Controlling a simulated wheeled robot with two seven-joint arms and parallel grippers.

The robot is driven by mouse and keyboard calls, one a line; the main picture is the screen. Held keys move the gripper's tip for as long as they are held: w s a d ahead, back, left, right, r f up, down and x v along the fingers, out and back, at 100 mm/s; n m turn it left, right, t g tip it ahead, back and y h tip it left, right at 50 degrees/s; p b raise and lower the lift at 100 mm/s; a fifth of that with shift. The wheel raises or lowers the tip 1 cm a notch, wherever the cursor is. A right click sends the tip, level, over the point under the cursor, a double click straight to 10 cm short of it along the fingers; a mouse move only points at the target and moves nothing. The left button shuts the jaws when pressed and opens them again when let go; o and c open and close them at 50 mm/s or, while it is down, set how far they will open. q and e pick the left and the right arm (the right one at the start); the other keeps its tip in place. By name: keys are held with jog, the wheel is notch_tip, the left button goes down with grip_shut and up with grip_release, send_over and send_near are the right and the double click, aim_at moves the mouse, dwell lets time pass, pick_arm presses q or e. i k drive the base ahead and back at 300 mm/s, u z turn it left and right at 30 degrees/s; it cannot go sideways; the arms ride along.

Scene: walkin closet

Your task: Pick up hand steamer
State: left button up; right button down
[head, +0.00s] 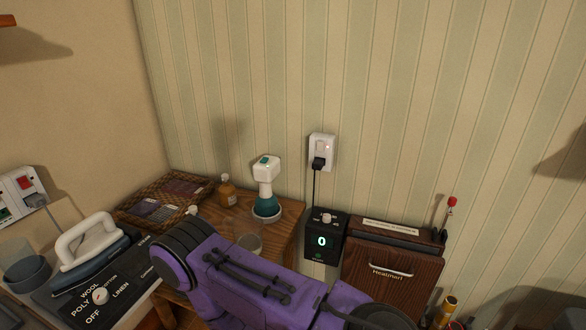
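A wicker tray (128,214) with folded cloths and an amber bottle (226,192) stand left of the steamer. A small cup (249,243) is in front. An iron (90,243) is at left. A black control box (322,240) and wooden cabinet (388,270) are right.

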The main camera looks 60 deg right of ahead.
aim_at(266, 203)
jog(key=z, duration=1.25)
jog(key=k, duration=1.45)
jog(key=z, duration=0.35)
jog(key=i, duration=0.7)
jog(key=z, duration=0.5)
jog(key=i, duration=0.85)
jog(key=u, duration=0.35)
